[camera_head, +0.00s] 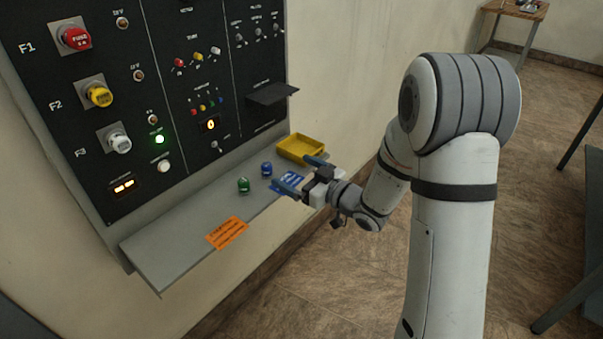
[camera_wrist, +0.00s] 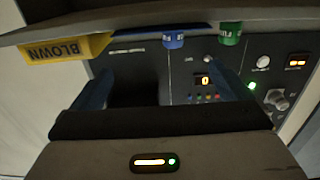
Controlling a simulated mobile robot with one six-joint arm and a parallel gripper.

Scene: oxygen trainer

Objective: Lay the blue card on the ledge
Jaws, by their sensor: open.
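The blue card (camera_head: 289,181) lies on the grey ledge (camera_head: 168,250) under the panel, near the ledge's right part. In the wrist view, a thin blue strip (camera_wrist: 150,31) along the ledge looks like its edge. My gripper (camera_head: 297,173) is at the card, its two blue fingers apart on either side of it. The fingers hide part of the card. In the wrist view, my gripper (camera_wrist: 160,75) is open with nothing visible between the fingers. I cannot tell whether a finger touches the card.
A yellow tray (camera_head: 300,148) marked BLOWN stands right behind the card. A blue fuse (camera_head: 266,169) and a green fuse (camera_head: 243,185) stand left of it. An orange card (camera_head: 227,233) lies nearer the front. A small black shelf (camera_head: 272,93) juts from the panel above.

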